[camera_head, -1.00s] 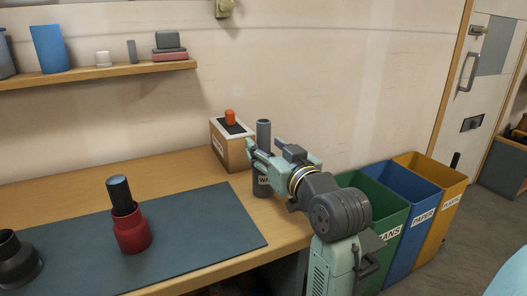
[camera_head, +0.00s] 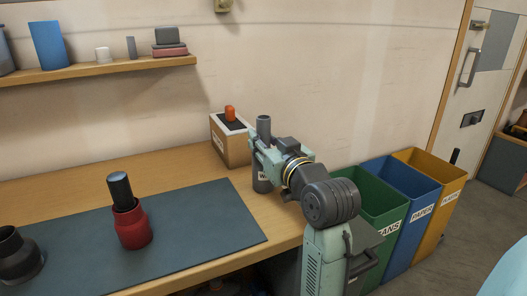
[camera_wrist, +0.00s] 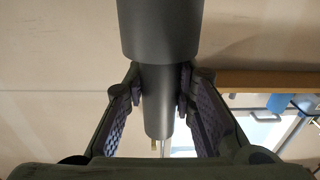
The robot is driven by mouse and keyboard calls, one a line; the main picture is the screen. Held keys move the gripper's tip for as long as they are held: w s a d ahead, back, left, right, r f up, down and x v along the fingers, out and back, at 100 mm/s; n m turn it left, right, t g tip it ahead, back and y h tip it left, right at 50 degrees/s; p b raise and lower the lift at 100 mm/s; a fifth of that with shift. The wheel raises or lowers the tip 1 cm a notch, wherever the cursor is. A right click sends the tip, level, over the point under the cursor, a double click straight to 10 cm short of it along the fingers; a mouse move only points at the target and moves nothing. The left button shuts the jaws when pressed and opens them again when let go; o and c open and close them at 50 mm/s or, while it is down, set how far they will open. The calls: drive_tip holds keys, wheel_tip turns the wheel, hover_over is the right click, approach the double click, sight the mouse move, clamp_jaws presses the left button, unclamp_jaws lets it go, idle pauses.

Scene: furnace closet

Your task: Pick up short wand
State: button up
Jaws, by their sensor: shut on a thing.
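A grey wand (camera_head: 263,124) stands upright in a dark holder (camera_head: 262,186) near the table's right back edge. The holder has a white label, partly hidden by my gripper. My gripper (camera_head: 257,148) comes from the right and is shut on the wand just above the holder. In the wrist view, which appears upside down, the narrow grey wand (camera_wrist: 157,105) is between the two padded fingers (camera_wrist: 158,104), and the wider dark holder (camera_wrist: 160,30) is at the picture's top. The wand's lower end is hidden in the holder.
A cardboard box (camera_head: 232,148) with an orange-red knob stands just behind left. A red container (camera_head: 132,228) with a dark cylinder and a black fitting (camera_head: 18,258) stand on the dark mat (camera_head: 195,215). Green (camera_head: 378,208), blue (camera_head: 405,195) and yellow bins stand right of the table.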

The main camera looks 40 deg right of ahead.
clamp_jaws()
drive_tip(key=shift+r, duration=0.1)
